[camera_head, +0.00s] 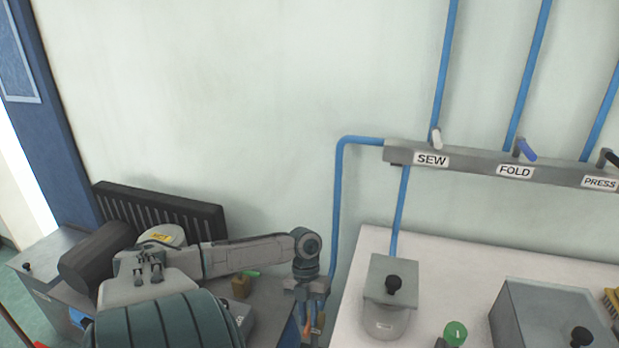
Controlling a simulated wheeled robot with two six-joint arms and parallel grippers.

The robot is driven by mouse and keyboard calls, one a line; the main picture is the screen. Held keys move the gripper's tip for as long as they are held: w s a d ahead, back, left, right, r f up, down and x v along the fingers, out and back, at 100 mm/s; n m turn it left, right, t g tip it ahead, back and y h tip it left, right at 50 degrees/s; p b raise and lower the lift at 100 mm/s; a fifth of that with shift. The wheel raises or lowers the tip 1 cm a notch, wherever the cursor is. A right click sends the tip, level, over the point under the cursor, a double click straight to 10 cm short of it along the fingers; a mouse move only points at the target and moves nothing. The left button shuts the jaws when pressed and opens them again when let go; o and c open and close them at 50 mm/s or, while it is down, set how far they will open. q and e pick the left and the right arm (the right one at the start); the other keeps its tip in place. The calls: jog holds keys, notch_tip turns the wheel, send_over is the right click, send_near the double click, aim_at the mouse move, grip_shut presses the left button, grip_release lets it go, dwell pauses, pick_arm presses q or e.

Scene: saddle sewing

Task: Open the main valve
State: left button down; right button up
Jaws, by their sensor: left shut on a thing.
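My left gripper (312,318) points down at the lower middle of the head view, at the left edge of the white table. It is shut on a small orange-brown part, which seems to be the handle of the main valve, beside the lower run of the blue pipe (338,200). The fingers and the picture's bottom edge hide most of the valve, so its handle angle cannot be told. My right gripper is not in view.
A grey manifold (465,160) on the wall carries levers labelled SEW, FOLD and PRESS. The white table (372,262) holds grey boxes with black knobs (394,283) and a green knob (455,333). A dark radiator (160,212) stands at left.

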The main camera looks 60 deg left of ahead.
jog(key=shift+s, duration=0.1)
pick_arm(q)
jog(key=c, duration=1.4)
grip_release()
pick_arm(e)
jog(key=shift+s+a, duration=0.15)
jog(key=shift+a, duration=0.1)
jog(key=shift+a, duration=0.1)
pick_arm(q)
jog(key=shift+a+r, duration=0.1)
jog(key=v, duration=1)
jog(key=shift+a+r, duration=0.15)
jog(key=shift+r, duration=0.1)
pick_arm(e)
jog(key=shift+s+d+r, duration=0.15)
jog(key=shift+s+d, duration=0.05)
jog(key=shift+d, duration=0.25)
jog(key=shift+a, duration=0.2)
